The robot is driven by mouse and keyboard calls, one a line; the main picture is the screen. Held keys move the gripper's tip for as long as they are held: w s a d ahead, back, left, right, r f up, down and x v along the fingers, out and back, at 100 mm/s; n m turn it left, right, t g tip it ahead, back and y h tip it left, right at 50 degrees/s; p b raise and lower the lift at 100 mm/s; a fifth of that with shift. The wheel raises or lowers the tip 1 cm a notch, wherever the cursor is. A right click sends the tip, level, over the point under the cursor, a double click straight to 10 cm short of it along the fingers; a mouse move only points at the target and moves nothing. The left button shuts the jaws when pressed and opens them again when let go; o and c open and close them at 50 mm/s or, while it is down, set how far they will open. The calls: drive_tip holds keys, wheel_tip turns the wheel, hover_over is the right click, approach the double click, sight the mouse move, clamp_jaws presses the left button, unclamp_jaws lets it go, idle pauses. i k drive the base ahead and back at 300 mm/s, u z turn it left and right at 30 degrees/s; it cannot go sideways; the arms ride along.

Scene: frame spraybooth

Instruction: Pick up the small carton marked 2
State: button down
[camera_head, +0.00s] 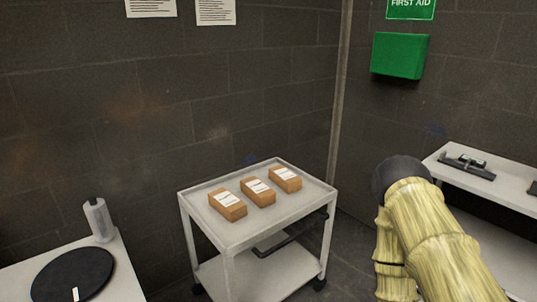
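Three small brown cartons with white labels stand in a slanting row on top of a white cart (239,238). They are the left carton (228,207), the middle carton (259,193) and the right carton (286,180). The label markings are too small to read, so I cannot tell which one is marked 2. My arm, yellowish with a dark rounded joint, rises at the lower right, apart from the cart. My gripper is not in view.
A white table (117,284) at lower left holds a black disc (72,272) and a pale bottle (99,219). A white bench (500,199) at right holds a dark tool (467,168). A green first aid box (399,55) hangs on the wall. The cart has a lower shelf and a dark handle.

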sight(263, 196)
drive_tip(key=u, duration=0.05)
drive_tip(key=k, duration=0.45)
drive_tip(key=z, duration=0.45)
drive_tip(key=i, duration=1.2)
drive_tip(key=u, duration=0.75)
